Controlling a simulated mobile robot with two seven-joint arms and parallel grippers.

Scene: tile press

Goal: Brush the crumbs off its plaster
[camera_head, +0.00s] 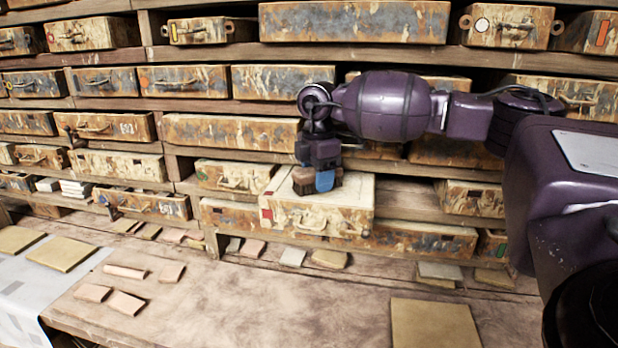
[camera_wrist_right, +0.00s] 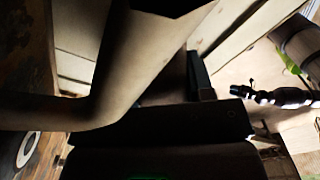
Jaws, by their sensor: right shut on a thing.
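A mould box (camera_head: 352,196) with a pale plaster top stands out from the middle shelf, with a red mark at the left of its rusty, flaking front. My right gripper (camera_head: 318,162) comes in from the right and points down over the box. It is shut on a brush (camera_head: 325,181) with a blue part and brown bristles. I cannot make out crumbs at this size. The right wrist view is dark and close, and its shapes are hard to tell. My left gripper is not in view.
Shelves of similar rusty boxes (camera_head: 232,133) fill the wall around and above. A wooden bench (camera_head: 260,305) lies below, with pinkish tiles (camera_head: 125,303) at left and a tan slab (camera_head: 433,323) at front right. The middle of the bench is mostly clear.

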